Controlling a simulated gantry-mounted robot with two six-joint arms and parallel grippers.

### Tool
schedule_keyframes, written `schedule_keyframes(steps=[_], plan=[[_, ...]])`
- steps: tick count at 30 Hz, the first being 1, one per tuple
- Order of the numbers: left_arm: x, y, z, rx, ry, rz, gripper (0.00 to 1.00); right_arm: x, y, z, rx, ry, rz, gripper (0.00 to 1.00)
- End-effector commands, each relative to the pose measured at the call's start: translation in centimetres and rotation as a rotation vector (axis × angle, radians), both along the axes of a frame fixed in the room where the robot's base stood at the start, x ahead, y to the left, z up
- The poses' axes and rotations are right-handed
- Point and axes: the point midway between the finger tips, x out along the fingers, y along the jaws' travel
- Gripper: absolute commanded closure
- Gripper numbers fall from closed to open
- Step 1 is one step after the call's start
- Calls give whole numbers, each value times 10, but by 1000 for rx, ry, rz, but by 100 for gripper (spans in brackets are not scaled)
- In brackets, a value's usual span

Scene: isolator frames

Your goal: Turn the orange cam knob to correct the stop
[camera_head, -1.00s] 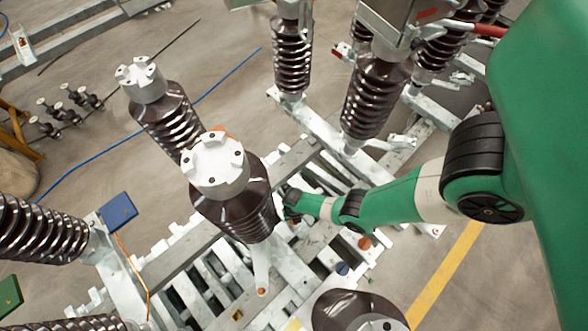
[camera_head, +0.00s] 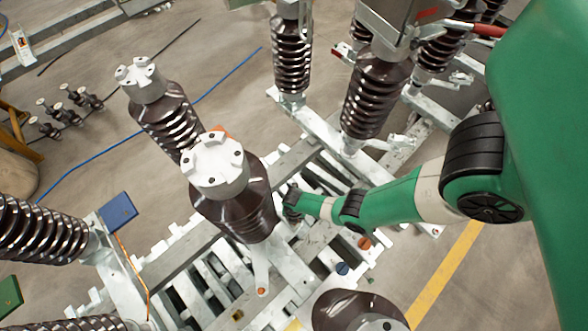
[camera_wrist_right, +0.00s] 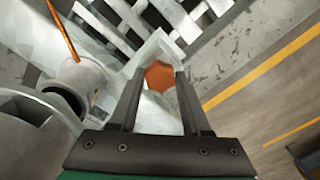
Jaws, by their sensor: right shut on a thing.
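An orange knob (camera_wrist_right: 160,76) shows in the right wrist view between the tips of my right gripper (camera_wrist_right: 159,80). The two dark fingers are shut on it, one on each side. Its lower part is in view, and its pointing is too blurred to read. In the head view my right gripper (camera_head: 292,203) reaches in from the right, low beside the brown ribbed insulator (camera_head: 240,215) with a pale cap. The knob between the fingers is hidden there. My left gripper is not in view.
Other orange round parts sit on the white frame (camera_head: 364,243), and a blue one (camera_head: 342,268) is near. Tall brown insulators (camera_head: 375,95) stand around the arm. A blue box (camera_head: 118,211) lies at left. Floor with a yellow line (camera_head: 445,275) is clear at right.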

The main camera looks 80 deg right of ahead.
Motion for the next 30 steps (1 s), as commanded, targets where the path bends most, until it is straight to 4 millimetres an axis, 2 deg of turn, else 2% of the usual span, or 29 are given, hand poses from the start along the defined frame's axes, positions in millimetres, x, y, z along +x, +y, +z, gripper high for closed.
schedule_keyframes(steps=[30], plan=[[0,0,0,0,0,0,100,-2,1,0,0,0,-963,100]])
